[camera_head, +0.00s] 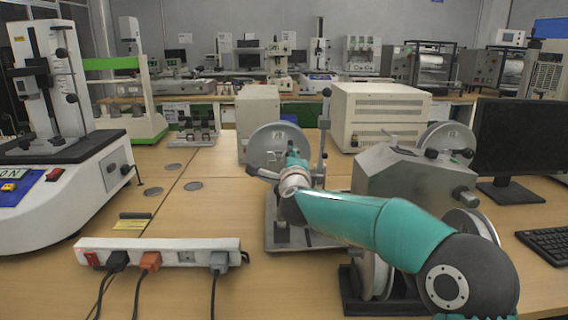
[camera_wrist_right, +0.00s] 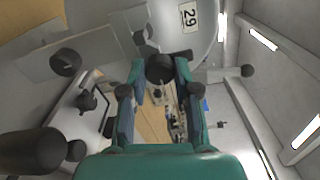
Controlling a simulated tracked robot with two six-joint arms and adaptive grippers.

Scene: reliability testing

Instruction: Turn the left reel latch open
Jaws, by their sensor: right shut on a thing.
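The left reel (camera_head: 268,140) is a round grey metal disc on the test stand in the middle of the table. My right arm reaches from the lower right, and its gripper (camera_head: 292,158) is at the front of this disc, covering part of it. In the right wrist view the disc (camera_wrist_right: 192,45) fills the top, with a label reading 29. My right gripper (camera_wrist_right: 158,75) is shut on a dark round knob (camera_wrist_right: 160,68) at the reel's face, which appears to be the latch. The latch is hidden by my gripper in the head view. My left gripper is not in view.
A grey metal machine (camera_head: 410,180) with more reels stands right of my gripper. A white power strip (camera_head: 160,252) with plugged cords lies at the front left. A large white tester (camera_head: 60,195) stands at the left, and a monitor (camera_head: 515,135) at the right.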

